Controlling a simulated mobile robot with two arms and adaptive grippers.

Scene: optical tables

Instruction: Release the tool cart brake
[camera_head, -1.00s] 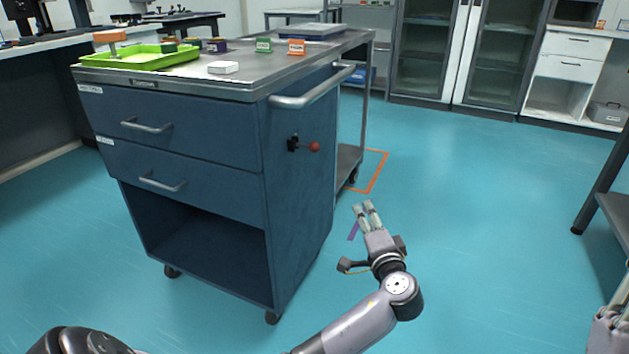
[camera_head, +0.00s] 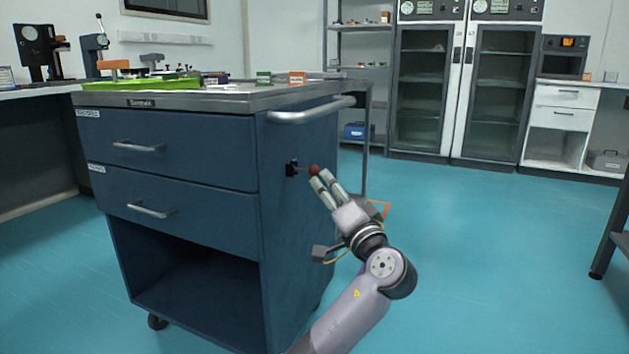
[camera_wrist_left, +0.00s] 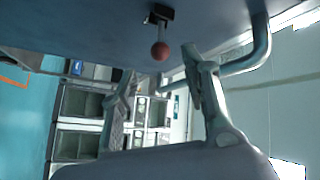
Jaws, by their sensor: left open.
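The blue tool cart (camera_head: 190,180) stands in front of me with a metal top and a side push handle (camera_head: 312,112). On its right side is the brake lever, a black mount (camera_head: 291,168) with a thin rod and a red ball knob (camera_head: 314,170). My left gripper (camera_head: 323,180) is open, with its fingertips right at the red knob in the head view. In the left wrist view the knob (camera_wrist_left: 160,51) shows between and beyond the two spread fingers (camera_wrist_left: 160,90). I cannot tell whether a finger touches it. My right gripper is not in view.
A green tray (camera_head: 150,84) and small coloured blocks sit on the cart top. The handle also shows near the fingers in the left wrist view (camera_wrist_left: 262,45). Glass cabinets (camera_head: 455,90) line the back wall. Open floor (camera_head: 480,230) lies right of the cart.

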